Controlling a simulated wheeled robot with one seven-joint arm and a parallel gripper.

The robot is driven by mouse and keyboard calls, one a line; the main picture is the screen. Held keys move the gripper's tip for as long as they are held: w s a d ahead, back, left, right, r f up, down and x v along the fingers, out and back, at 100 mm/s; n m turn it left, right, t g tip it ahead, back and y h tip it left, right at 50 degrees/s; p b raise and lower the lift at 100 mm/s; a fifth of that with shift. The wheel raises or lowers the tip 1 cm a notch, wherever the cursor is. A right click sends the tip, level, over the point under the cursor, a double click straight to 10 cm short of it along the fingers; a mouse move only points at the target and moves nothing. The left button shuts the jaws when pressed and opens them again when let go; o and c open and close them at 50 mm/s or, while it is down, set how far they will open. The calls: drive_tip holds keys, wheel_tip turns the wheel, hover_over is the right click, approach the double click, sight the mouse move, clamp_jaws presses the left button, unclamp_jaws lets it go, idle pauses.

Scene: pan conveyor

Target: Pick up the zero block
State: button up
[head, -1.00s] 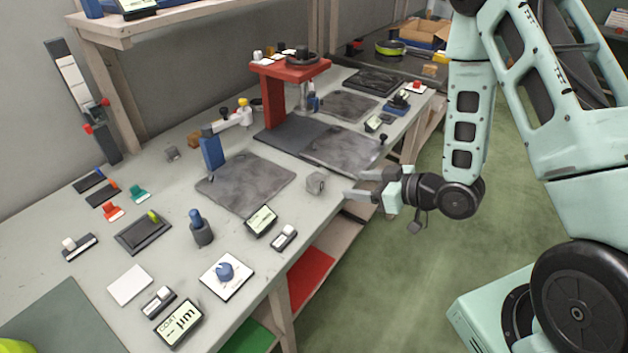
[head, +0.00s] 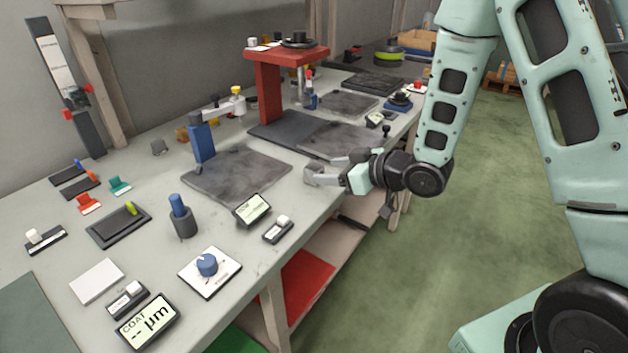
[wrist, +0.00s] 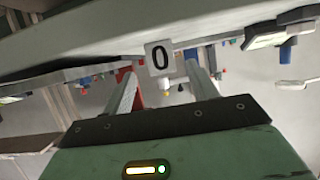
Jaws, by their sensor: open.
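The zero block is a small grey cube. In the wrist view the zero block (wrist: 158,58) shows a pale face with a black 0, ahead of the gap between my fingers. In the head view it sits near the table's right front edge, at my fingertips and partly hidden by them. My gripper (head: 326,170) is open and reaches level over that edge from the right. In the wrist view my gripper (wrist: 163,75) has one finger to each side of the block. I cannot tell whether either finger touches it.
A dark slab (head: 238,176) lies left of the block. A small display (head: 252,209) and a switch box (head: 278,230) stand nearer on the table. A red press (head: 268,90) stands behind.

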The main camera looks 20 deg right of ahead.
sight(308, 170)
drive_tip(key=shift+x, duration=3.55)
drive_tip(key=shift+a+r, duration=0.15)
drive_tip(key=shift+c, duration=0.4)
clamp_jaws()
